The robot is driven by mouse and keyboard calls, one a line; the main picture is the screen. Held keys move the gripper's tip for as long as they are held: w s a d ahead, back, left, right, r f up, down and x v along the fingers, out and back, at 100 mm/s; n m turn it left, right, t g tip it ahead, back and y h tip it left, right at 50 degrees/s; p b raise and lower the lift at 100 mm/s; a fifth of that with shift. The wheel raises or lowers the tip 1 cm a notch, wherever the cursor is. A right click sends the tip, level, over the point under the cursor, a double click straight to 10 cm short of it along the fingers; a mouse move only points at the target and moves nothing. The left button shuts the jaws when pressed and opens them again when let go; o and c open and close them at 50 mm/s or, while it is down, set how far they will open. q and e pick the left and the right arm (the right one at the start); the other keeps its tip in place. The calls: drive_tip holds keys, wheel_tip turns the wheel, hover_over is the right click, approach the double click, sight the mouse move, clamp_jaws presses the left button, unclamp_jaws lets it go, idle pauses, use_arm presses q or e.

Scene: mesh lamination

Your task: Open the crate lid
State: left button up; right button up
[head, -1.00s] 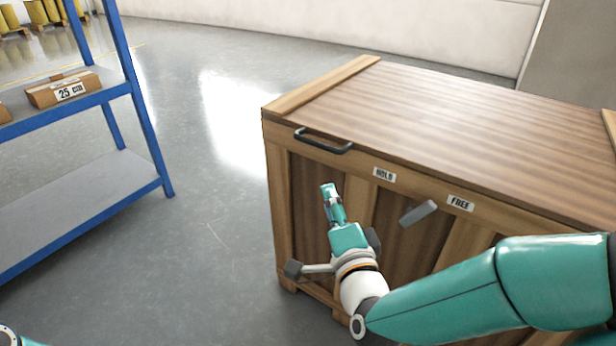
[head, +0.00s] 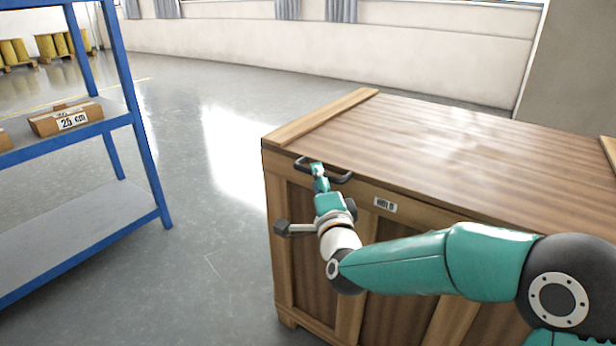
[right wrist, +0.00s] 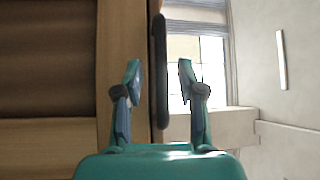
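The wooden crate (head: 312,240) stands right of centre in the head view, and its striped lid (head: 460,140) lies flat and closed on top. A dark bar handle (head: 341,178) sits at the lid's front edge near the left corner. My right gripper (head: 317,168) is at this handle and covers its middle. In the right wrist view the handle (right wrist: 161,75) runs upright between the two spread fingers of the right gripper (right wrist: 159,85), with gaps on both sides. The left gripper does not show.
A blue metal shelf (head: 150,150) stands at the left, with boxes (head: 68,120) marked 25 cm on it. A label (head: 385,205) is on the crate front, right of the handle. Open grey floor (head: 190,260) lies between shelf and crate.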

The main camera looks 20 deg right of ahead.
drive_tip(key=shift+w+d+r, duration=0.1)
drive_tip(key=shift+w+r, duration=0.05)
drive_tip(key=shift+w, duration=1)
clamp_jaws()
